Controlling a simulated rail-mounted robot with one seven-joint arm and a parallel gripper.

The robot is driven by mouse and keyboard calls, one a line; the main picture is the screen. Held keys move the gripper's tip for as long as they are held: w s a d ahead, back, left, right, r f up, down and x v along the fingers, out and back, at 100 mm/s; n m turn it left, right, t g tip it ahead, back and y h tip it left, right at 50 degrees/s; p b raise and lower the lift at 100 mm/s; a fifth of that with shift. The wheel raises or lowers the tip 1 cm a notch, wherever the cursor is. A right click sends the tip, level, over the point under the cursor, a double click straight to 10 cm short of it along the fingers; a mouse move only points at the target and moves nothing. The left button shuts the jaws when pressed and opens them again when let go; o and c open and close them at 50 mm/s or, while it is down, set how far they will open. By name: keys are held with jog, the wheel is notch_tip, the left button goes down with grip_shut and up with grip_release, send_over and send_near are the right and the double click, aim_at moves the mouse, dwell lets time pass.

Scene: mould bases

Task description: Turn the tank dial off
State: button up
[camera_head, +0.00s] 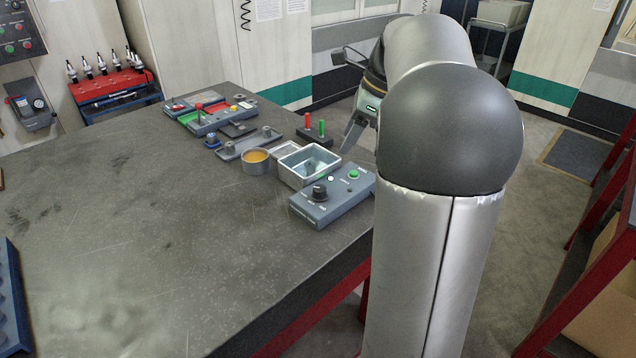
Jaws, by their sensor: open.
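The tank dial appears to be the black round knob (319,192) on a grey-blue control box (338,199) at the table's right edge. The box also has a green button and a small light-coloured indicator. The dial's exact setting is too small to read. A metal tank (296,180) with clear liquid stands just behind the box. My gripper (360,147) is open and empty, above and behind the box to the right of the tank, apart from the dial. My arm hides part of the gripper and of the box's right end.
A round tin with orange contents (256,168) stands left of the tank. Behind it are a grey fixture (249,143), a block with red and green pegs (314,138), and further control panels (208,115). The table's front and left (150,240) are largely clear.

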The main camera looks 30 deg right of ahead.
aim_at(320, 188)
jog(key=x, duration=1.5)
jog(key=shift+s, duration=0.15)
jog(key=c, duration=1)
